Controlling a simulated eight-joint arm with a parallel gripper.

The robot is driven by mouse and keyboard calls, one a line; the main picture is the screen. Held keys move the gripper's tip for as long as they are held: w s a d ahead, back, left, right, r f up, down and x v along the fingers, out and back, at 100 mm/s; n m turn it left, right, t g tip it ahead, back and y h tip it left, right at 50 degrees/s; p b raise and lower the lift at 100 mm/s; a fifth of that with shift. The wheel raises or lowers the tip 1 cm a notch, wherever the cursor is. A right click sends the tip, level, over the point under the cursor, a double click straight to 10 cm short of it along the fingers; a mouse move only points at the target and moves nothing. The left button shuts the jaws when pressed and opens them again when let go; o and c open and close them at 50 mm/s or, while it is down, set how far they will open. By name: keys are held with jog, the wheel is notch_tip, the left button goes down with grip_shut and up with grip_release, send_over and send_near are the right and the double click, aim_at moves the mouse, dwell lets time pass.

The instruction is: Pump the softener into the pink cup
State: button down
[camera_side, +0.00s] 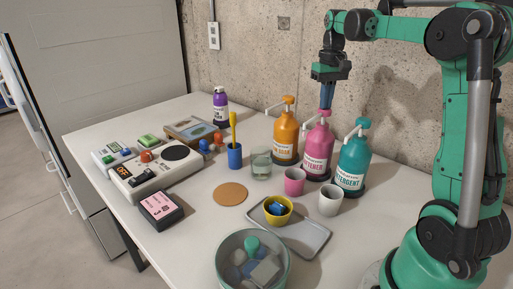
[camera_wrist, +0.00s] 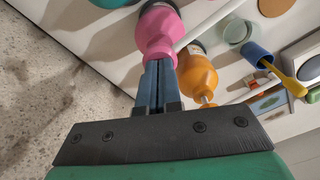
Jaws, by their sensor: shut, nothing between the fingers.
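The pink softener bottle (camera_side: 318,150) stands upright between an orange and a teal bottle. Its label is partly readable as "TENER", and its pump spout points left toward the front. The pink cup (camera_side: 294,181) stands on the table just in front of it, below the spout side. My gripper (camera_side: 326,106) is shut and empty, with its blue fingers pointing down right at the pink pump head. I cannot tell whether they touch it. In the wrist view the shut fingers (camera_wrist: 152,64) overlap the pink bottle (camera_wrist: 158,30) and hide its pump head.
The orange soap bottle (camera_side: 286,138) and teal detergent bottle (camera_side: 354,158) stand close on either side. A white cup (camera_side: 330,200), a glass (camera_side: 261,163) and a grey tray (camera_side: 306,241) with a yellow bowl (camera_side: 278,215) are nearby. The concrete wall (camera_side: 270,60) rises behind.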

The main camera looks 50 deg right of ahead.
jog(key=shift+f, duration=0.55)
jog(key=shift+r, duration=1.7)
notch_tip(320, 180, up, 6)
